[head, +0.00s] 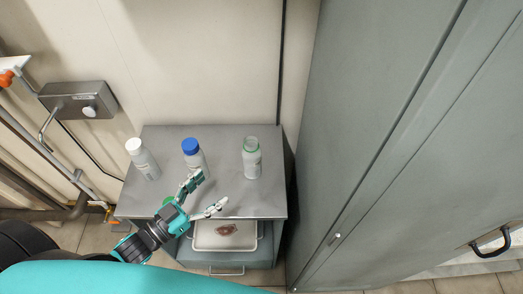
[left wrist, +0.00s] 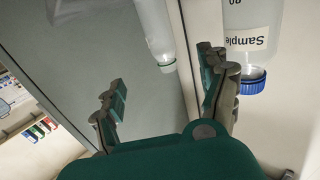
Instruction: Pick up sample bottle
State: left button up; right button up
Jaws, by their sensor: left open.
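The sample bottle (head: 195,158), with a blue cap, stands upright near the middle of a grey metal cabinet top. In the left wrist view it shows upside down at the upper right, with "Sample" on its label (left wrist: 248,42). My left gripper (head: 211,191) is open and empty, low over the cabinet's front part, in front of the bottle. In the wrist view the bottle is to the right of both fingers (left wrist: 162,95), not between them. One finger overlaps the bottle's lower part in the head view, and contact cannot be told.
A white-capped bottle (head: 143,160) stands left on the cabinet top (head: 225,145). A clear bottle with a green rim (head: 252,160) stands right; it also shows in the wrist view (left wrist: 153,30). A tall cabinet (head: 380,150) borders the right.

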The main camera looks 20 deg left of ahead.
pick_arm(q)
jog(key=p, duration=0.1)
send_near(244, 161)
jog(key=shift+w+d+r, duration=0.75)
jog(key=shift+w+d, duration=0.05)
jog(key=shift+w, duration=0.15)
jog(key=x, duration=0.3)
jog(key=shift+w+d+f+p, duration=0.1)
jog(key=shift+w+f+p, duration=0.05)
jog(key=shift+p, duration=0.2)
jog(key=shift+x, duration=0.95)
jog(key=x, duration=0.1)
jog(key=p+x, duration=0.1)
jog(key=x, duration=0.2)
jog(key=shift+w+f+p, duration=0.35)
jog(key=shift+w+d+f, duration=0.1)
jog(key=shift+w, duration=0.1)
jog(key=shift+c, duration=0.3)
jog(key=c, duration=1.1)
jog(key=shift+c, duration=0.5)
pick_arm(e)
jog(key=shift+g, duration=0.3)
jog(key=s+a+r, duration=0.1)
jog(key=s, duration=0.1)
jog(key=s+a+r, duration=0.1)
jog(key=s+r, duration=0.1)
jog(key=shift+a+r, duration=0.2)
jog(key=shift+r, duration=0.05)
